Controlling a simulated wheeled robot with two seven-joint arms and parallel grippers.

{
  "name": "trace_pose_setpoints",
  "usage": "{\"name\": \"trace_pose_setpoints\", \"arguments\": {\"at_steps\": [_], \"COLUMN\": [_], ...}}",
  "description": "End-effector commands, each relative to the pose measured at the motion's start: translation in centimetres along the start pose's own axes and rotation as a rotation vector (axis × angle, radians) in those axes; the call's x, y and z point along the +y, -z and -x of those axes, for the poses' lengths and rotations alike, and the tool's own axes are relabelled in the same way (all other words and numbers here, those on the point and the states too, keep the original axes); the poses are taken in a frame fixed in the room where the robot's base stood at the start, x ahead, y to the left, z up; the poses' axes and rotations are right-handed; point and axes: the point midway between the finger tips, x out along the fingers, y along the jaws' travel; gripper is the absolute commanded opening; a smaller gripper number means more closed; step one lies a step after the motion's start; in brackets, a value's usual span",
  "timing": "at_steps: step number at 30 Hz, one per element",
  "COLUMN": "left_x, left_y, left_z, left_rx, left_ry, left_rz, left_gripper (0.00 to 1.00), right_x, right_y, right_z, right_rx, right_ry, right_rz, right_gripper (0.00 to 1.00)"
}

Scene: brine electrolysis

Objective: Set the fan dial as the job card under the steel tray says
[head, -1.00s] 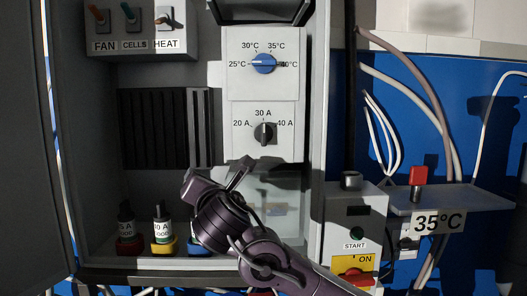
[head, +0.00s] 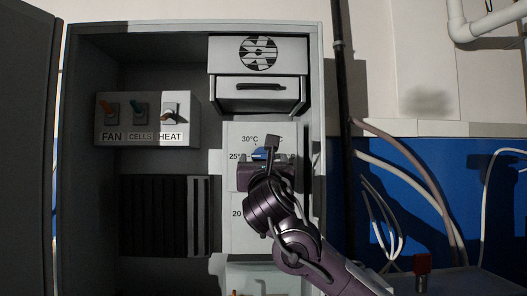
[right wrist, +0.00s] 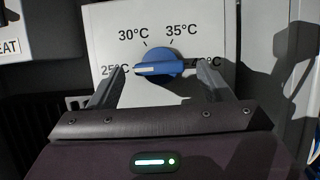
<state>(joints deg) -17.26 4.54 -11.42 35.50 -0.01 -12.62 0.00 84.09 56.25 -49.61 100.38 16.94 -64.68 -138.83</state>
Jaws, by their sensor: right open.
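The blue dial (right wrist: 172,57) sits on a light panel marked 25°C, 30°C, 35°C and 40°C. Its white mark points left, toward 25°C. In the head view the dial (head: 258,154) is partly hidden by my right gripper (head: 264,162). In the right wrist view my right gripper (right wrist: 162,70) is open, with one finger at each side of the dial and a gap to it. I cannot tell how far the fingertips are from the panel. The job card is not in view now. My left gripper is not in view.
A switch box (head: 148,130) labelled FAN, CELLS and HEAT is left of the dial. A drawer (head: 258,90) under a fan symbol (head: 258,52) is above. Cables (head: 410,180) hang at right, over a grey shelf with a red-topped object (head: 422,264).

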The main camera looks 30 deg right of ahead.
Motion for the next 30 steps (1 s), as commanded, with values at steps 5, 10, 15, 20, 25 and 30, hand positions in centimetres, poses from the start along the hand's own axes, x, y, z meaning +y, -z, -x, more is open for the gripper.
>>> {"name": "trace_pose_setpoints", "arguments": {"at_steps": [5, 10, 15, 20, 25, 30], "left_x": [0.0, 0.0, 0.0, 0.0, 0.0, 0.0], "left_y": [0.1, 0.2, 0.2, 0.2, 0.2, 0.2], "left_z": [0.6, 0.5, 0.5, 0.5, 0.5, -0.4], "left_rx": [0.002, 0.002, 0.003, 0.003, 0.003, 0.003], "left_ry": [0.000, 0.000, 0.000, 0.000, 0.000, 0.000], "left_rz": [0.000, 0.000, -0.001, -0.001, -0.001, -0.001], "left_gripper": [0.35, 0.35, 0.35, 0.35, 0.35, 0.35], "right_x": [0.0, 0.0, 0.0, 0.0, 0.0, 0.1], "right_y": [0.0, 0.1, 0.1, 0.1, 0.1, 0.2], "right_z": [-0.9, -0.9, -0.9, -0.9, -0.9, -0.8], "right_rx": [0.000, 0.000, 0.000, 0.000, -0.001, -0.002], "right_ry": [0.000, -0.001, -0.001, -0.001, 0.000, 0.010], "right_rz": [0.000, 0.000, -0.001, -0.001, -0.003, -0.031], "right_gripper": [0.73, 0.73, 0.57, 0.36, 0.28, 0.28]}}
